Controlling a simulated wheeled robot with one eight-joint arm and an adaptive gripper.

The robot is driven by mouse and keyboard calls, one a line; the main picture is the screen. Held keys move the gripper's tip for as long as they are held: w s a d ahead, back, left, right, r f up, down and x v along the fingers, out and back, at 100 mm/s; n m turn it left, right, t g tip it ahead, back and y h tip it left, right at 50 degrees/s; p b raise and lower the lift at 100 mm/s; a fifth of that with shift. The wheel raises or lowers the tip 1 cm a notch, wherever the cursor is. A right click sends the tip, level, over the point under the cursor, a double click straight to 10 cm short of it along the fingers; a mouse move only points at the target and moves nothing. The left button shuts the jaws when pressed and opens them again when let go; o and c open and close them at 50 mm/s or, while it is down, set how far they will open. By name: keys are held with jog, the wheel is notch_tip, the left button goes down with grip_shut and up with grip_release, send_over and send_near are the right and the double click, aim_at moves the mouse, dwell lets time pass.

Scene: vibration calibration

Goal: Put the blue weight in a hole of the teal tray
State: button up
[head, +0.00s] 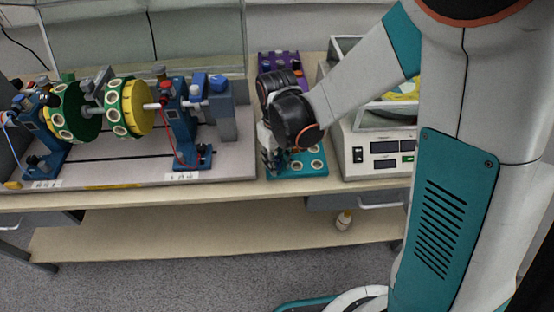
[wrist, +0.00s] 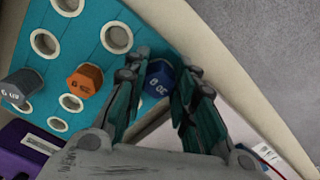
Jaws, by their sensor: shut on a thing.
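The blue weight (wrist: 158,79) sits between the fingertips of my gripper (wrist: 162,70), which is shut on it, in the wrist view. The teal tray (wrist: 102,14) fills the upper left there, with several empty round holes. An orange weight (wrist: 84,80) and a grey weight (wrist: 20,86) stand in it. The held weight appears by the tray's edge; its height above the tray is unclear. In the head view, the tray (head: 318,174) lies at the table's front edge, partly hidden by my arm and gripper (head: 270,162). The blue weight cannot be made out there.
A purple tray (head: 279,60) lies behind the teal one. A boxed scale (head: 378,152) stands close on the right. A rig with green and yellow discs (head: 128,108) is on the left. The table's front edge is near.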

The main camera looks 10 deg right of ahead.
jog(key=o, duration=0.9)
jog(key=shift+o, duration=0.2)
notch_tip(320, 180, up, 8)
jog(key=shift+f, duration=0.25)
